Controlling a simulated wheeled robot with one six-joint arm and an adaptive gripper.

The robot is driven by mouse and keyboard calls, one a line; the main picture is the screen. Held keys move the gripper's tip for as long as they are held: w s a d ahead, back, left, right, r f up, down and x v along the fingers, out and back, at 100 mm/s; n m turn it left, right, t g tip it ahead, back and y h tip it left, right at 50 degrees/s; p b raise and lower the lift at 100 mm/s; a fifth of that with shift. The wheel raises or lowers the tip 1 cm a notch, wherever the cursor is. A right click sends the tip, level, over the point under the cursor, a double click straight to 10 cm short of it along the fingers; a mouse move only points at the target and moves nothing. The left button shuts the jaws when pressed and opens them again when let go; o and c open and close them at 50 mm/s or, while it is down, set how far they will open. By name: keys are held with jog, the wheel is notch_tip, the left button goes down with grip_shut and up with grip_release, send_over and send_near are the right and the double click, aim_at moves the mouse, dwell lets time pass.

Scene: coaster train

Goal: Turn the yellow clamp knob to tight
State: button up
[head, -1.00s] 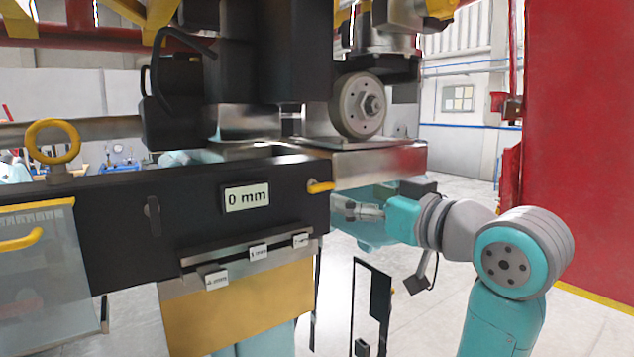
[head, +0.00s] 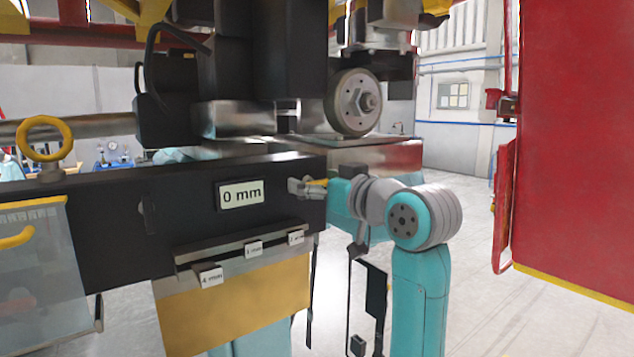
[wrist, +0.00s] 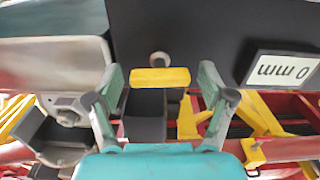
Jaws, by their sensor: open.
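The yellow clamp knob (head: 318,182) sits on the right end of the black beam's front face. In the wrist view the knob (wrist: 160,77) is a yellow bar lying level across the picture, with a round grey fitting at its edge. My gripper (head: 302,188) is at the knob and partly hides it in the head view. In the wrist view my gripper (wrist: 160,92) is open, with one finger on each side of the knob and a visible gap to each end.
The black beam (head: 110,215) carries a "0 mm" display (head: 241,194) left of the knob. A rail with small labelled tags (head: 253,248) runs below it. A metal block and wheel (head: 357,103) are above. A red panel (head: 575,140) stands at right.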

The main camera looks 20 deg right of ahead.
jog(key=c, duration=1.2)
jog(key=shift+o, duration=0.2)
jog(key=shift+m, duration=0.5)
jog(key=o, duration=1.2)
jog(key=shift+c, duration=0.2)
jog(key=shift+d, duration=0.1)
jog(key=v, duration=1.2)
